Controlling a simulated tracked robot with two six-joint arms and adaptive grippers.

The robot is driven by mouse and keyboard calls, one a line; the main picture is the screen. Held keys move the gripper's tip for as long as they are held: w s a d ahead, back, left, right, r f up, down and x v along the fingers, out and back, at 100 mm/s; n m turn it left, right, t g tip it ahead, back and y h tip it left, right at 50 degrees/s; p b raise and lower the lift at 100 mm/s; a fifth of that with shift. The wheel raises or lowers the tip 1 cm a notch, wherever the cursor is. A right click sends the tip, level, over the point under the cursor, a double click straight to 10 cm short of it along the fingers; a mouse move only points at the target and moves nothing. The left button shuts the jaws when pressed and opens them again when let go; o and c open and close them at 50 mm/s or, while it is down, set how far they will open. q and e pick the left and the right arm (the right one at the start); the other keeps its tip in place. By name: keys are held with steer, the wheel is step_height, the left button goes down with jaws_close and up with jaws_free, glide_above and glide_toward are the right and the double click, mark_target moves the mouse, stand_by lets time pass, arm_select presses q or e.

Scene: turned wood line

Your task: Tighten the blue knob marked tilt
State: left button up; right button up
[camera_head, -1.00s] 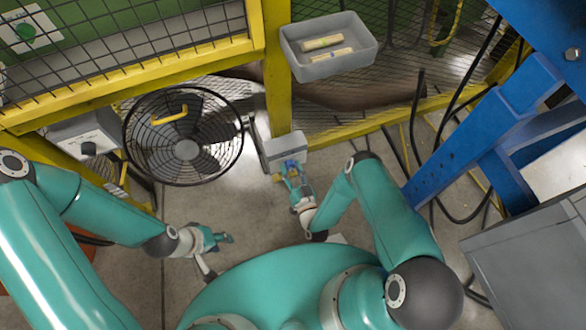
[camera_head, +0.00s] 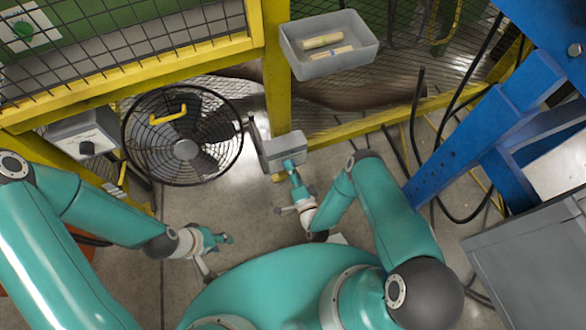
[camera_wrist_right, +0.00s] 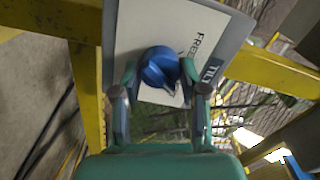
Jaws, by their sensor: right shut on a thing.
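The blue knob (camera_wrist_right: 158,66) sits on a light plate (camera_wrist_right: 190,28) lettered TILT and FREE in the right wrist view. My right gripper (camera_wrist_right: 160,80) has its fingers on either side of the knob and is shut on it. In the head view my right gripper (camera_head: 291,168) reaches the front of a small grey box (camera_head: 284,149) beside the fan, and the knob is hidden there. My left gripper (camera_head: 224,239) hangs empty over the floor, away from the box; its finger gap is too small to judge.
A black caged fan (camera_head: 187,150) stands left of the grey box. A yellow post (camera_head: 277,90) rises behind it. A grey bin (camera_head: 335,68) with wooden pieces hangs above. A control box (camera_head: 84,138) with a black knob is at left. Blue framework (camera_head: 500,125) stands at right.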

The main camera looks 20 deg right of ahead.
steer(key=shift+d+m, duration=0.25)
steer(key=shift+m, duration=0.95)
steer(key=shift+f, duration=0.1)
steer(key=o, duration=1.1)
steer(key=shift+o, duration=0.2)
steer(key=shift+a, duration=0.15)
steer(key=s, duration=1.2)
steer(key=shift+d, duration=0.2)
